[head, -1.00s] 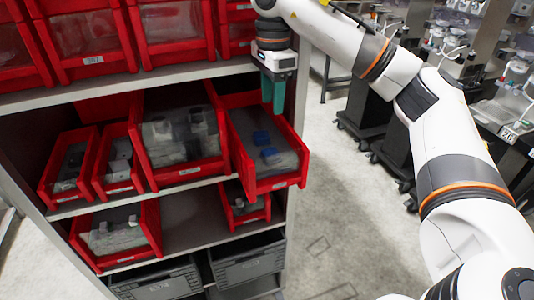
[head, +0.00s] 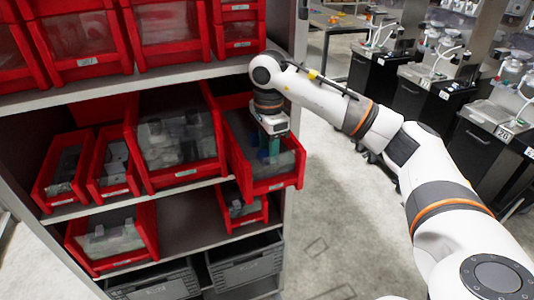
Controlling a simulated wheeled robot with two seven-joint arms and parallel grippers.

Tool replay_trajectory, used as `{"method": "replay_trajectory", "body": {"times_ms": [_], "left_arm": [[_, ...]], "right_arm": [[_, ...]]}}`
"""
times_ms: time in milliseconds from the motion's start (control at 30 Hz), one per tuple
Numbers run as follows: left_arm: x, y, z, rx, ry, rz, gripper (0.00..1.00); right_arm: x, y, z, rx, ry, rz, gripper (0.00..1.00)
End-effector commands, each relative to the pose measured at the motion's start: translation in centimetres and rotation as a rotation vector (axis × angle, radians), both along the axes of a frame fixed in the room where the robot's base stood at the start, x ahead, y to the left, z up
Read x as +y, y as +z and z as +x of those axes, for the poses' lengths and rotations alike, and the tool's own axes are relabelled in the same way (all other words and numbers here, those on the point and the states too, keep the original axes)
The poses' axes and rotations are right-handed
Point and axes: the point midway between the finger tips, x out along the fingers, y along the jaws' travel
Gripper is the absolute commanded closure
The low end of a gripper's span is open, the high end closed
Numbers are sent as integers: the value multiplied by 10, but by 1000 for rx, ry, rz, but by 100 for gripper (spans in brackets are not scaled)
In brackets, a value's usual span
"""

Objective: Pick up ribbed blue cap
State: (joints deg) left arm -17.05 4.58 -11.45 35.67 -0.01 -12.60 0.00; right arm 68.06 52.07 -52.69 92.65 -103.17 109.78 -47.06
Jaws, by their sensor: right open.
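The blue caps were in the pulled-out red bin (head: 277,184) at the right end of the middle shelf, and that bin is still in the same place. My right gripper (head: 268,152) now reaches down into this bin from above, its teal fingers pointing down among the caps. The fingers are open. They and the wrist cover most of the caps, so I cannot tell whether a cap stands between the fingertips or beside them. The ribbing is too small to make out. My left gripper is not in view.
Other red bins with grey and clear parts (head: 180,145) stand to the left on the same shelf. Red bins (head: 80,45) fill the shelf above, its edge close to my wrist. Grey crates (head: 245,272) stand below. The floor (head: 345,220) on the right is clear.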

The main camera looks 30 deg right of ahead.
Motion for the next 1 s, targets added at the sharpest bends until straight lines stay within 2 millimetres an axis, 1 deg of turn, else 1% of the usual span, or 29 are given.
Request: {"method": "replay_trajectory", "body": {"times_ms": [100,300,467,500,833,1000], "left_arm": [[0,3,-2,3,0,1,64],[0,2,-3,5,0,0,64],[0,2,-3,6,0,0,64],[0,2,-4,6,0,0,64],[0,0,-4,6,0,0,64],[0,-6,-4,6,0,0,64]], "right_arm": [[0,-7,0,0,1,0,56],[0,-8,0,-1,1,0,56],[0,-7,0,0,1,0,83],[0,-7,0,-1,1,0,84],[0,-4,0,-2,0,1,84],[0,12,1,-5,-1,1,84]]}}
